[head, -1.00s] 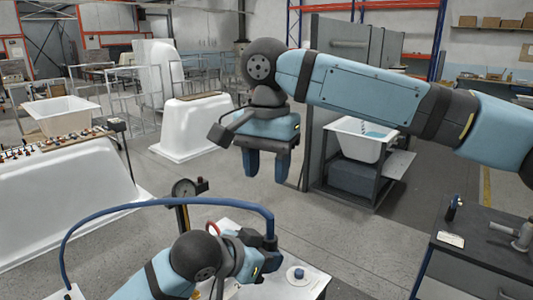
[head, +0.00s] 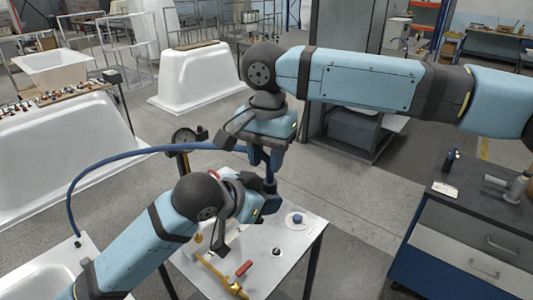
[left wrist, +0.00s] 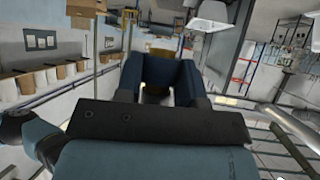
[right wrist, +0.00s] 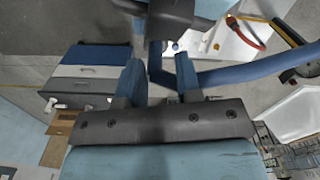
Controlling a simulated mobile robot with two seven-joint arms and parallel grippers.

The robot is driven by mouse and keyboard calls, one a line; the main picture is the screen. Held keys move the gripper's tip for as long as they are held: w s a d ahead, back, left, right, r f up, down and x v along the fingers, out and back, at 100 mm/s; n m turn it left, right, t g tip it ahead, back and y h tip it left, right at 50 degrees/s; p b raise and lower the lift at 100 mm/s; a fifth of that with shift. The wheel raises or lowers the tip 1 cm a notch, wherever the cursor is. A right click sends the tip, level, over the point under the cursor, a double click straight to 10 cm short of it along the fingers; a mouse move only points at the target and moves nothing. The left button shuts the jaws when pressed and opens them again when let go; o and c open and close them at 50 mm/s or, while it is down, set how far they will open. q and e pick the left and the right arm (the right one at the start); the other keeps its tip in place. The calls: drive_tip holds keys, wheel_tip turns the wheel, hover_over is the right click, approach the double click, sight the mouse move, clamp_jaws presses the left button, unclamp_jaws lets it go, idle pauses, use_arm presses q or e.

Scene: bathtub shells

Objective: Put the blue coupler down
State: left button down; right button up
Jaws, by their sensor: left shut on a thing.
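The blue coupler (head: 270,179) looks like the upright end piece of a blue hose (head: 115,165). My left gripper (head: 268,194) is shut on it above the white table (head: 310,235). My right gripper (head: 265,160) hangs just above the left one. Its fingers stand apart in the right wrist view (right wrist: 160,80), with the blue upright piece (right wrist: 155,66) showing between them; contact cannot be told.
A gauge (head: 184,138) stands behind the left arm. A dark workbench (head: 470,190) is at right, a white tub (head: 45,270) at lower left.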

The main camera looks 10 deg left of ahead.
clamp_jaws()
use_arm(q)
drive_tip(key=c, duration=0.7)
unclamp_jaws()
drive_tip(key=shift+o, duration=0.2)
